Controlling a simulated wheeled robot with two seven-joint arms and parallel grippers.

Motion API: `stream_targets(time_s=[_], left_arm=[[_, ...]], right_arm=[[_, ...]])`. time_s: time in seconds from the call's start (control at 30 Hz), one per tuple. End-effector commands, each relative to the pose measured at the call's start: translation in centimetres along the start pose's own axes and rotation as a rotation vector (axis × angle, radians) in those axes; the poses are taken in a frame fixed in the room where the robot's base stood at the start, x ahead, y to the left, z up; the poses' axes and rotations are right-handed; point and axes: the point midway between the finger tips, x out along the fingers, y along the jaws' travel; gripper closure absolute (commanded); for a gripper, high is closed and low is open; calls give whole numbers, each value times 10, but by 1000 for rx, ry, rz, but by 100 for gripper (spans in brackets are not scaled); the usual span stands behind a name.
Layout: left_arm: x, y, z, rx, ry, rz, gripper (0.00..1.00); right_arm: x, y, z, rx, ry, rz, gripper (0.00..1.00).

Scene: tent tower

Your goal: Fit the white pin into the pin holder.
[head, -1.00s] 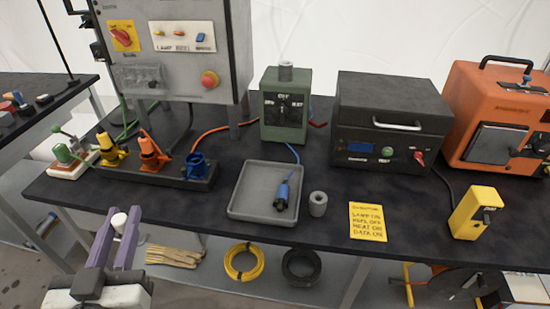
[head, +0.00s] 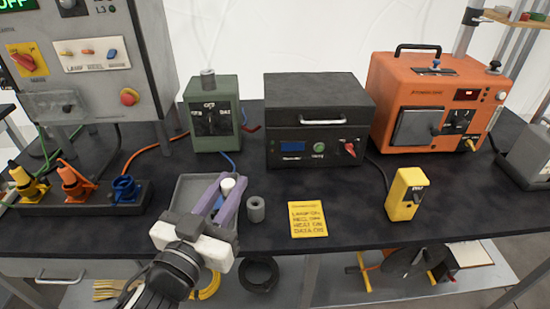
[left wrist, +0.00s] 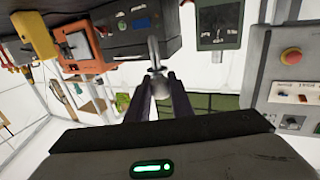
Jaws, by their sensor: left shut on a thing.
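My left gripper (head: 229,181) is shut on the white pin (head: 227,184), whose pale round end shows between the two purple-grey fingers. The pin is in front of the grey tray in the head view, and it shows as a pale blob between the fingertips in the left wrist view (left wrist: 160,88). A short grey cylinder with a hole in its top (head: 256,210), seemingly the pin holder, stands upright on the black table just right of my gripper. The pin and this cylinder are apart. My right gripper is not in view.
The grey tray (head: 184,195) is partly hidden behind my left gripper. A yellow note (head: 308,219) lies right of the cylinder, with a yellow handheld box (head: 405,194) beyond it. A green box (head: 213,118), black oven (head: 318,130) and orange machine (head: 425,100) stand behind.

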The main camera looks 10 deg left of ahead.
Motion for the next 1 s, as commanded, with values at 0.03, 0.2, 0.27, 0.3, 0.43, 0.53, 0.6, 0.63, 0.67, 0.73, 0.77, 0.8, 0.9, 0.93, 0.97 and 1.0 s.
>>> stream_targets(time_s=[0.03, 0.2, 0.27, 0.3, 0.43, 0.53, 0.6, 0.63, 0.67, 0.73, 0.77, 0.8, 0.9, 0.93, 0.97, 1.0], left_arm=[[15, 5, -1, 10, 9, 33, 100], [58, 16, -3, 10, 6, 115, 100], [70, 16, -4, 9, 5, 130, 100], [76, 16, -5, 7, 4, 139, 100], [88, 13, -7, 3, 1, 150, 100], [90, 13, -7, 1, 0, 152, 100], [90, 13, -7, 0, 0, 152, 100], [90, 13, -7, 0, 0, 152, 100], [90, 13, -7, 0, 0, 152, 100], [90, 13, -7, 0, 0, 151, 100], [90, 13, -8, 0, 0, 151, 100], [90, 13, -8, 0, 0, 151, 100], [89, 13, -8, -1, -1, 151, 100], [89, 13, -9, -1, -2, 151, 100], [89, 13, -9, -1, -2, 150, 100], [88, 13, -8, -1, -3, 150, 100]], right_arm=[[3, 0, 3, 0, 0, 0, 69], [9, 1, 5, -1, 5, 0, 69], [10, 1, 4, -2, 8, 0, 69], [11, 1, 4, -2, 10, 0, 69], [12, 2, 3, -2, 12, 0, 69], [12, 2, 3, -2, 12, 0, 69], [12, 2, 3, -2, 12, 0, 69], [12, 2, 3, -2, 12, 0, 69], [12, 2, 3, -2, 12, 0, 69], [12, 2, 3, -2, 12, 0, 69], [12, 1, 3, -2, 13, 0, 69], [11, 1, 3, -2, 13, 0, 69], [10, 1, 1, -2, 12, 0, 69], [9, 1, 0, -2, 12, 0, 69], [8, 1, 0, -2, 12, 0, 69], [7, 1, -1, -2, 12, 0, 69]])
